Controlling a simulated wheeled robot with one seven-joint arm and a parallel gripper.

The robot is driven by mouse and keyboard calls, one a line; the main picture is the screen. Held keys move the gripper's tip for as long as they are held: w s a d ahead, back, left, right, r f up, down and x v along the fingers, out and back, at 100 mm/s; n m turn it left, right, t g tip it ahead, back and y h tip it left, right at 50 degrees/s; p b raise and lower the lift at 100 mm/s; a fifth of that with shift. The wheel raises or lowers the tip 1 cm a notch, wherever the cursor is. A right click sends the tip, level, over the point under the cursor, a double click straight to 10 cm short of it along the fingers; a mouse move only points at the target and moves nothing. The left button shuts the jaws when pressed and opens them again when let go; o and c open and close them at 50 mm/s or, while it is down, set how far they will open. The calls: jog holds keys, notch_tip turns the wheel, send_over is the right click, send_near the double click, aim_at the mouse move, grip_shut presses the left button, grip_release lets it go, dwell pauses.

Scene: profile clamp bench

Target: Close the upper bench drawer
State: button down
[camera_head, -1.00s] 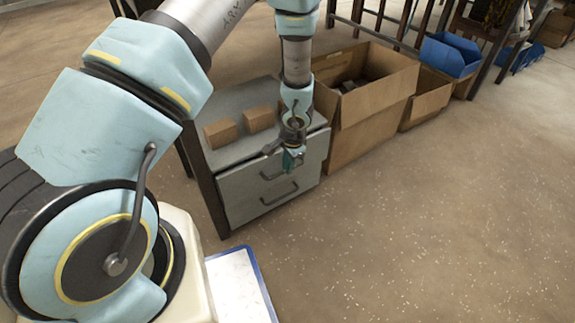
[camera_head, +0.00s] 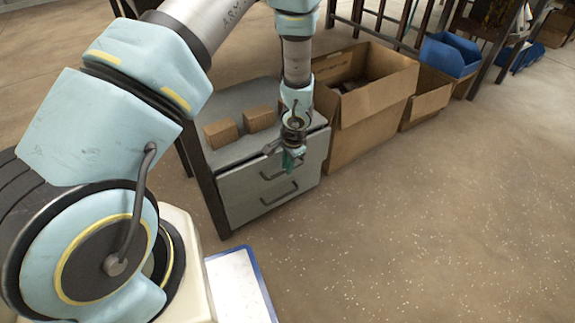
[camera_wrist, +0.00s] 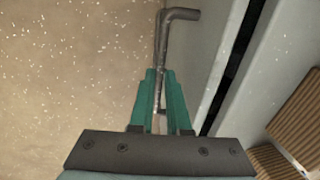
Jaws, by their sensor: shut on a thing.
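The upper drawer (camera_head: 238,184) is in the grey bench cabinet, above the lower drawer (camera_head: 239,208). In the wrist view its pale front (camera_wrist: 203,60) stands a little out from the cabinet, with a dark narrow gap along its top edge. My gripper (camera_head: 291,160) is at the upper drawer's front. In the wrist view my gripper's green fingers (camera_wrist: 160,78) are shut on the dark bar handle (camera_wrist: 165,40), whose bent end sticks out beyond the fingertips. The fingers hide part of the handle.
Two small cardboard blocks (camera_head: 221,134) (camera_head: 259,119) sit on the cabinet top (camera_head: 236,101). A large open cardboard box (camera_head: 372,105) stands close to the cabinet's right side. The floor (camera_head: 420,220) in front and to the right is clear.

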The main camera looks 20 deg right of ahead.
jog(key=w, duration=0.1)
jog(key=w+p, duration=0.1)
jog(key=shift+w+a, duration=0.25)
jog(key=shift+w, duration=0.15)
jog(key=c, duration=0.9)
grip_release()
jog(key=r+p, duration=0.1)
jog(key=r, duration=0.2)
jog(key=s+r+p, duration=0.1)
jog(key=r, duration=0.3)
jog(key=s+r+p, duration=0.1)
jog(key=r, duration=0.2)
jog(key=shift+d+r, duration=0.2)
jog(key=shift+r, duration=0.1)
